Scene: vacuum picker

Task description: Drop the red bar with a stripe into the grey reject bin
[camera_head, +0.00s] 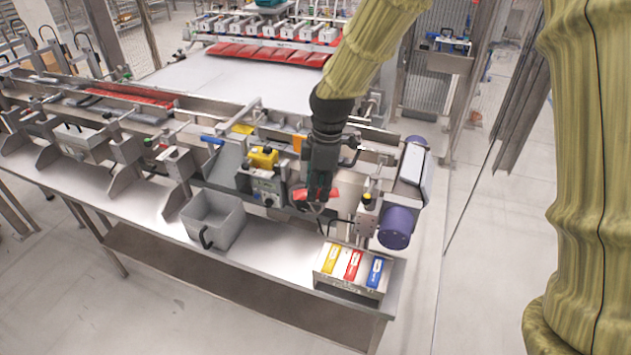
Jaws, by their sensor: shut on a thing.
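My gripper (314,203) points down at the right end of the conveyor line, shut on a red bar (303,194) that shows partly behind and beside the fingers. A stripe on the bar cannot be made out at this size. The grey reject bin (212,219) is an open-topped box with a dark handle on its front. It stands on the table to the left of my gripper and nearer the camera. The bar is apart from the bin. The part of the bin floor that shows looks empty.
A display stand (347,284) with yellow, red and blue bars is at the table's front right. A purple roller (397,228) is to the right of my gripper. The conveyor (190,110) with its rails runs behind the bin. Bare table lies between bin and stand.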

